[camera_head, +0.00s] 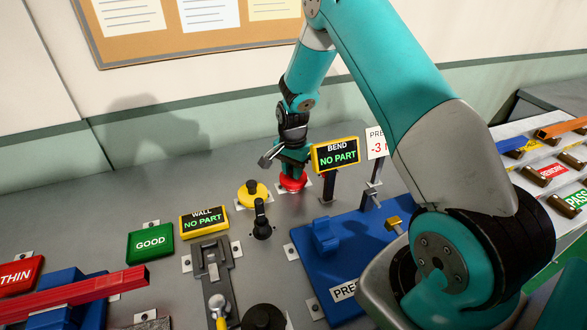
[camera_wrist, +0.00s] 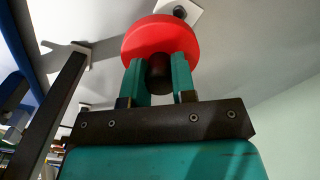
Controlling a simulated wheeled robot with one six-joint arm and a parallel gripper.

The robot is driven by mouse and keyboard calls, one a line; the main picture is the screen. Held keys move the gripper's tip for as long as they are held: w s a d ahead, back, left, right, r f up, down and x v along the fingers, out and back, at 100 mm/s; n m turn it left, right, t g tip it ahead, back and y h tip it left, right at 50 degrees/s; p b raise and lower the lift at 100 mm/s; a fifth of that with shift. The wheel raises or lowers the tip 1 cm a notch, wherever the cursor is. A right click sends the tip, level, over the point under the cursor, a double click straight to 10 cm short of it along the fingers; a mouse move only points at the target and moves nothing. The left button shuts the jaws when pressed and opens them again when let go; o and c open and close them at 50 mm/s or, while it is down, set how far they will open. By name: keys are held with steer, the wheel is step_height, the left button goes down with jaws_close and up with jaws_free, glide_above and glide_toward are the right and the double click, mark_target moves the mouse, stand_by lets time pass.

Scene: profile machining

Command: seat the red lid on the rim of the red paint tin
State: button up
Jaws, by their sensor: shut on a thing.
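A red round disc (camera_head: 292,182) sits at the back of the grey bench, near the BEND sign. It also shows in the wrist view (camera_wrist: 160,36), with a dark knob (camera_wrist: 158,72) at its middle. My gripper (camera_head: 292,166) is right at the disc, and its two teal fingers (camera_wrist: 160,74) stand on either side of the knob, shut on it. I cannot tell whether the disc is a lid or a part fixed to the bench. I can make out no paint tin in either view. The disc's underside is hidden.
A yellow disc with a black knob (camera_head: 252,194) stands just left of my gripper. The BEND display (camera_head: 335,154) is close on the right. A blue press base (camera_head: 350,245), a WALL display (camera_head: 204,219) and a green GOOD block (camera_head: 150,243) are nearer. Open bench lies behind left.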

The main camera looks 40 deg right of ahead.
steer(key=o, duration=1)
step_height(320, 180, up, 18)
steer(key=p, duration=1.1)
steer(key=shift+f+p, duration=0.25)
steer(key=shift+p, duration=0.15)
